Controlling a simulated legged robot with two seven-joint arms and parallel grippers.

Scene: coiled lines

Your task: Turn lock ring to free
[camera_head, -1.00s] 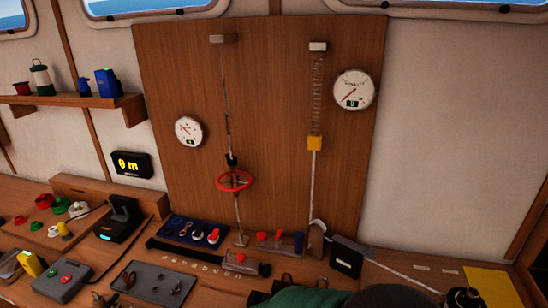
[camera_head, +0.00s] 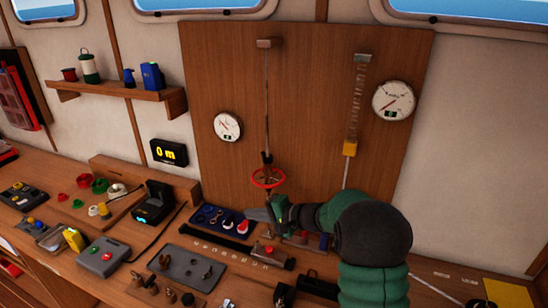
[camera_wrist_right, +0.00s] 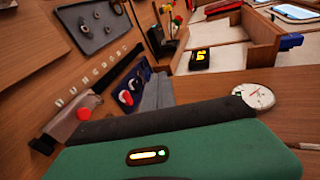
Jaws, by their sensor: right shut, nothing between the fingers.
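A red ring (camera_head: 268,184), which looks like the lock ring, sits around the lower part of the left line on the wooden panel (camera_head: 310,100). A dark fitting (camera_head: 267,158) is just above it on the line. My right gripper (camera_head: 252,213) is shut and empty, low in front of the panel. It is below and slightly left of the red ring in the picture, apart from it. In the right wrist view the gripper's grey fingers (camera_wrist_right: 158,92) show above its green body, and I cannot make out the ring. My left gripper is not in view.
A blue tray (camera_head: 205,231) of round parts lies beside my gripper. A coiled line (camera_head: 358,95) with a yellow block (camera_head: 350,148) hangs to the right. Two gauges (camera_head: 228,127) (camera_head: 394,101) flank the lines.

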